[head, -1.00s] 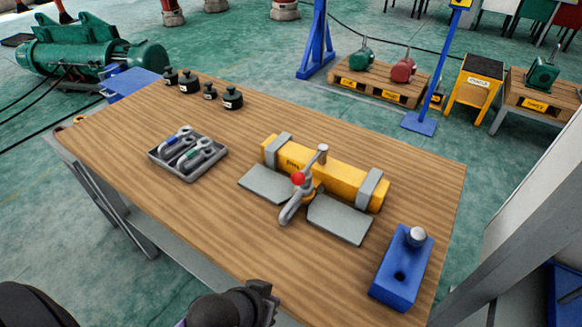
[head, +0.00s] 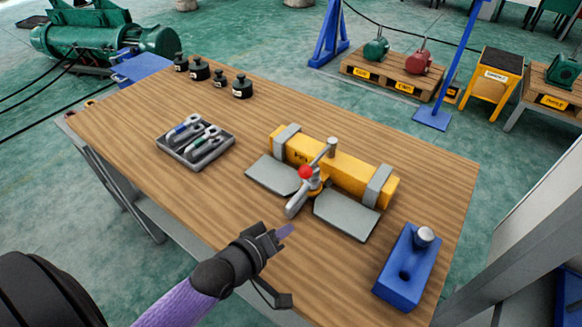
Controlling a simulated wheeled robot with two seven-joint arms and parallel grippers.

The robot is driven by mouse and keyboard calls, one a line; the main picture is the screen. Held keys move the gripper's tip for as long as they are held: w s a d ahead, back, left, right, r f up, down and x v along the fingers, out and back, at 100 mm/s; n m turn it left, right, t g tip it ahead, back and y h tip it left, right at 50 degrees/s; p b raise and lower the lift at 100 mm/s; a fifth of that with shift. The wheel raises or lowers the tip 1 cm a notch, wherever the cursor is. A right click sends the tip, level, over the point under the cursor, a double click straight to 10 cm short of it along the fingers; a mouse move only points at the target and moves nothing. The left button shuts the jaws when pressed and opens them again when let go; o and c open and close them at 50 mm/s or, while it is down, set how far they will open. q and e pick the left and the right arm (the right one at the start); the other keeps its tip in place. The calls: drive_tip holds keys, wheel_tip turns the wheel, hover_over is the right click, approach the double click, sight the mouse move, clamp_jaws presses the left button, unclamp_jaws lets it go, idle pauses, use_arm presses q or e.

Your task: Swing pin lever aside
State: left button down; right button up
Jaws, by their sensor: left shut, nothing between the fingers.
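The pin lever (head: 321,159) is a grey bar with a red ball (head: 306,172). It sits at the middle of a yellow beam (head: 345,169) held by two grey straps on the wooden table. A grey hook-like piece (head: 296,203) hangs out in front of the beam, below the red ball. Two grey plates (head: 346,215) lie in front of the beam, one on each side of that piece. My left gripper (head: 285,232) is shut and empty near the table's front edge, in front of the hook-like piece and apart from it. My right gripper is not in view.
A grey tray (head: 171,153) with shackles lies to the left on the wooden table (head: 140,113). Several dark weights (head: 243,88) stand at the back left. A blue block (head: 408,268) with a hole and a round-topped pin stands at the right. Bare tabletop lies between tray and beam.

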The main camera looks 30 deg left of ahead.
sight(319, 157)
use_arm(q)
drive_tip(key=w+a+r+n+t+y, duration=0.2)
drive_tip(key=w+a+r+n+t, duration=0.1)
drive_tip(key=a+n, duration=0.4)
drive_tip(key=shift+a+r+t+y, duration=0.4)
drive_tip(key=shift+a+r+t, duration=0.3)
drive_tip(key=shift+t, duration=0.5)
drive_tip(key=shift+w+d, duration=0.1)
drive_tip(key=w+b, duration=0.1)
drive_tip(key=w, duration=0.5)
drive_tip(key=w+b, duration=0.1)
drive_tip(key=w, duration=0.3)
drive_tip(key=shift+w+r+b, duration=0.1)
drive_tip(key=shift+r+b, duration=0.15)
drive_tip(key=shift+b, duration=0.1)
drive_tip(key=d, duration=0.1)
drive_tip(key=s+d, duration=0.1)
drive_tip(key=d+p, duration=0.1)
drive_tip(key=d, duration=0.1)
drive_tip(key=shift+s+f, duration=0.25)
drive_tip(key=shift+f, duration=0.05)
drive_tip(key=shift+n, duration=0.3)
